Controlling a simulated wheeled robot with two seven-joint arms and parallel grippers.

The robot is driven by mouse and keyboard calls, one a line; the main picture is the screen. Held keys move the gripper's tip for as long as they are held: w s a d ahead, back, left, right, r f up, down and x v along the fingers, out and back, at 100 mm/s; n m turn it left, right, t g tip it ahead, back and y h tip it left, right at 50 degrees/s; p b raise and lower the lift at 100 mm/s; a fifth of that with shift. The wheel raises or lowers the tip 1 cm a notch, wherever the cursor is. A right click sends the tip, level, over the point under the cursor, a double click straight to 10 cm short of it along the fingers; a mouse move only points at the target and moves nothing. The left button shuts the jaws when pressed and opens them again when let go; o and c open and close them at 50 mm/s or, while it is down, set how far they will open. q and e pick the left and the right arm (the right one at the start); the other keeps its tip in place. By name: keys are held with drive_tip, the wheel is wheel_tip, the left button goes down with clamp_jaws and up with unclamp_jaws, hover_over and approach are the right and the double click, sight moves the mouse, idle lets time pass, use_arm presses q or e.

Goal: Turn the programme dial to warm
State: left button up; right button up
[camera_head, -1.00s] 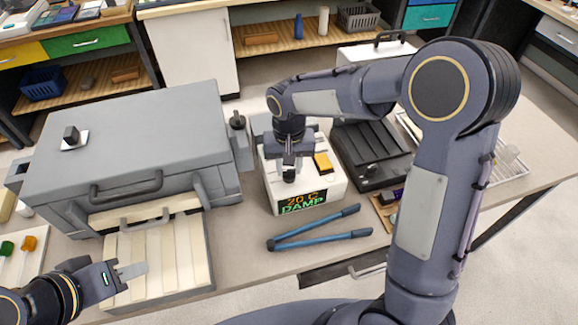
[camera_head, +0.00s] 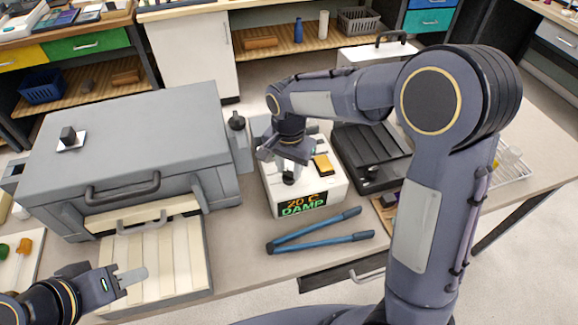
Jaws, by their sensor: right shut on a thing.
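The programme dial (camera_head: 289,179) is a small black knob on top of a white box (camera_head: 330,185). The box's front display (camera_head: 303,204) reads "20 C" in orange and "DAMP" in green. My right gripper (camera_head: 288,170) points down over the dial and is shut on it; the gripper partly hides the dial. My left gripper (camera_head: 132,277) is at the lower left, over the slatted tray, away from the dial. Its pale fingers overlap in view, so I cannot tell whether they are apart.
A large grey lidded case (camera_head: 130,135) stands left of the box, with a slatted tray (camera_head: 207,270) in front. Blue-handled long tongs (camera_head: 320,240) lie before the box. A black ridged unit (camera_head: 375,150) stands close on the right. A yellow-orange block (camera_head: 322,163) sits on the box.

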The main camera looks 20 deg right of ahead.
sight(289, 172)
idle(0.3)
drive_tip(key=o, duration=1)
wheel_tip(289, 172, up, 8)
drive_tip(key=shift+f, duration=0.25)
drive_tip(key=shift+r, duration=0.15)
